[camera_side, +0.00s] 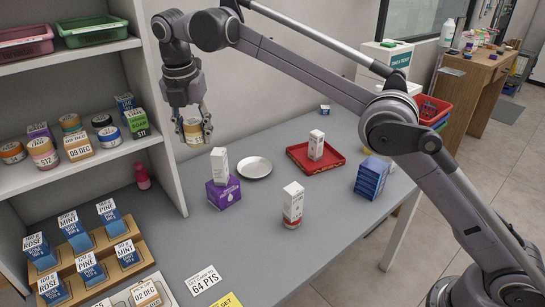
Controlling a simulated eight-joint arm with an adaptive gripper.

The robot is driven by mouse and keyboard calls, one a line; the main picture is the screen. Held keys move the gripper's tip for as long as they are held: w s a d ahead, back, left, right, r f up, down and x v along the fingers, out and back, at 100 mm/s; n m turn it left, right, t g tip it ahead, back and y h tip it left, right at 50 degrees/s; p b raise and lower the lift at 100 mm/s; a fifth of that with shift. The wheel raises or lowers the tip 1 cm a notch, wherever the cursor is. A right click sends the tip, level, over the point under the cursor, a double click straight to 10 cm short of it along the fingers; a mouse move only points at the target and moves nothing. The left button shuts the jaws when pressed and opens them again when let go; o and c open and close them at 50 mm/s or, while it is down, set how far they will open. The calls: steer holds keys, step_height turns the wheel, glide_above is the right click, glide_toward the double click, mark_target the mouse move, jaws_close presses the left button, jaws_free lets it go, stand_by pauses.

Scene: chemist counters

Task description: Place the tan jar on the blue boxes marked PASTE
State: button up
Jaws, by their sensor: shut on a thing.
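My gripper (193,128) is shut on the tan jar (193,134). It holds the jar upright in the air, in front of the back wall and to the right of the shelf unit. The jar has a pale label, which my fingers partly cover. A stack of blue boxes (371,177) stands on the grey counter at the right, well apart from my gripper. The print on these boxes is too small to read.
A white box stands on a purple box (222,193) below and right of my gripper. A white plate (254,167), a red tray (301,157) with a white carton, and another white carton (293,206) stand between there and the blue stack. Shelves (100,158) with jars rise at the left.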

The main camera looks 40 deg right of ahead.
steer(key=d+r+m, duration=0.2)
steer(key=d, duration=1.6)
steer(key=s+d+m, duration=0.1)
steer(key=s+d, duration=0.2)
steer(key=d, duration=0.4)
steer(key=s+d+r+m, duration=0.1)
steer(key=s+d, duration=0.3)
steer(key=d, duration=0.3)
steer(key=s+d+m, duration=0.2)
steer(key=s+d, duration=0.1)
steer(key=d, duration=0.4)
steer(key=s+d+f+m+g, duration=0.1)
steer(key=s+d+m, duration=0.1)
steer(key=s+d, duration=0.6)
steer(key=s+d+f+m, duration=0.15)
steer(key=s+d, duration=0.35)
steer(key=s, duration=0.6)
glide_above(376, 163)
steer(key=shift+h, duration=0.3)
steer(key=f, duration=1.2)
steer(key=shift+s+a+f, duration=0.1)
steer(key=shift+s+a, duration=0.05)
steer(key=shift+a, duration=0.1)
steer(key=shift+f, duration=2.05)
steer(key=shift+f, duration=0.1)
